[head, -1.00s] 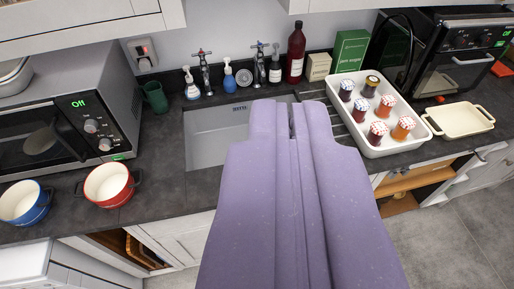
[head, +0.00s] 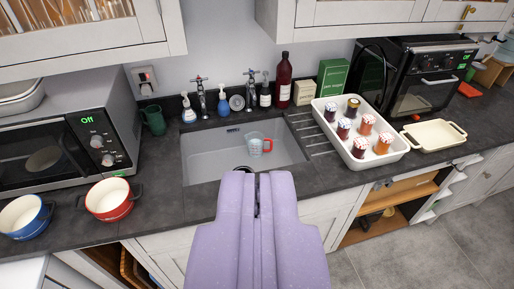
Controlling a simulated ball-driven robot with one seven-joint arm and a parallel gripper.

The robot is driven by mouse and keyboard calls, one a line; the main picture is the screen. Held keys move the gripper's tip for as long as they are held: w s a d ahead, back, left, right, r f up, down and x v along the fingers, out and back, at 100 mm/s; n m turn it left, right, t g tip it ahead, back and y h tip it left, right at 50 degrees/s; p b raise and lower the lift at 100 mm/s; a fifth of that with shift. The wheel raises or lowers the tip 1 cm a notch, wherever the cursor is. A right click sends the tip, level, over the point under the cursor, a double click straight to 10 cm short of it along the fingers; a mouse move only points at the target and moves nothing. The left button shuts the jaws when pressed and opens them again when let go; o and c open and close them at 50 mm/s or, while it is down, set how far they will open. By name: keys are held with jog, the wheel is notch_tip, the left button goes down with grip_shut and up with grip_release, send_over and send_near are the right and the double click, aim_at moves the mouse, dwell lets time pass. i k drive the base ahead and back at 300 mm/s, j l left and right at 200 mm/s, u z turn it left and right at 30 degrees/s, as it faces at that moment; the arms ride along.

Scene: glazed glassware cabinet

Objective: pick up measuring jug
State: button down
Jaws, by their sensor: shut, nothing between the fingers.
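The measuring jug (head: 255,144) is a small clear jug with red on its side. It is in the white sink (head: 205,151), towards the right of the basin. My gripper (head: 258,178) is purple and shut, with nothing in it. It shows in front of the sink's near edge, below the jug in the picture and apart from it.
A white tray (head: 362,162) with several jam jars stands right of the sink. Taps (head: 200,95) and bottles line the back. A microwave (head: 62,150), red pot (head: 109,199) and blue pot (head: 25,216) are at left. Wall cabinets (head: 95,30) hang above.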

aim_at(255, 140)
jog(key=i+l+u, duration=0.1)
jog(key=i+u, duration=0.25)
jog(key=i, duration=0.15)
jog(key=i+l+u, duration=0.2)
jog(key=i+u, duration=0.15)
jog(key=i+l+u, duration=0.2)
jog(key=i, duration=0.3)
jog(key=i+l+u, duration=0.2)
jog(key=i+l, duration=0.25)
jog(key=i, duration=0.05)
